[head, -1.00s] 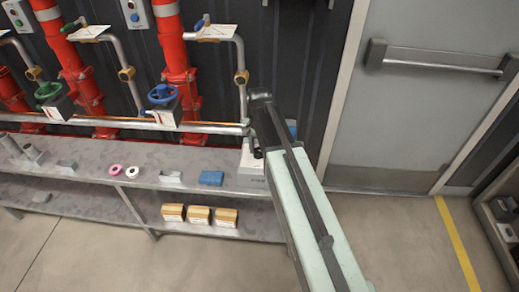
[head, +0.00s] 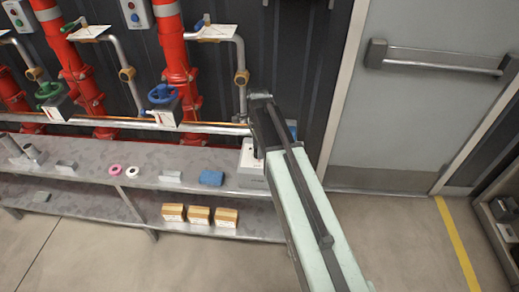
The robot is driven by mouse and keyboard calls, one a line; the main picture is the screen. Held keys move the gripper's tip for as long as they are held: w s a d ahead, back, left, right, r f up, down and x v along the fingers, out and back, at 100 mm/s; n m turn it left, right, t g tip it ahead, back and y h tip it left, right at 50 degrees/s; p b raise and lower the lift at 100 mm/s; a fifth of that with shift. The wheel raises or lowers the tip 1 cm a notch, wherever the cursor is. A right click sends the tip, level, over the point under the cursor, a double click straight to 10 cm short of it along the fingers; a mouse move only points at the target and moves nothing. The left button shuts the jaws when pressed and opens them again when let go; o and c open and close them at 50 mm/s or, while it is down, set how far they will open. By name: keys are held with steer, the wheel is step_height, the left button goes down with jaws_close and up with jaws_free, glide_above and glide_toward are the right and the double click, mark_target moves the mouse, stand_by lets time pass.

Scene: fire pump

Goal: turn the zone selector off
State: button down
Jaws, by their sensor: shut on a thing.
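A pale grey box (head: 251,178) stands at the right end of the upper shelf, partly covered by my arm. I take it to be the zone selector's housing, but its label is too small to read. My arm reaches up from the bottom right and bends down over the box. Only a dark sliver of my gripper (head: 257,151) shows there, at the box's top. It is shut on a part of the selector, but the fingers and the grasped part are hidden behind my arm. The selector's position cannot be read.
The metal shelf (head: 100,186) holds a blue block (head: 212,178), pink (head: 115,170) and white rings, and small grey parts. Several cartons (head: 198,215) sit on the lower shelf. Red pipes with a blue handwheel (head: 162,94) and a green one (head: 49,90) stand behind. Floor before the door is clear.

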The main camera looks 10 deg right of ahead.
steer(key=shift+s+m, duration=0.15)
steer(key=shift+m, duration=0.95)
steer(key=c, duration=0.9)
jaws_free()
step_height(320, 180, up, 8)
steer(key=p, duration=0.7)
steer(key=shift+f+p, duration=0.1)
steer(key=shift+p, duration=0.3)
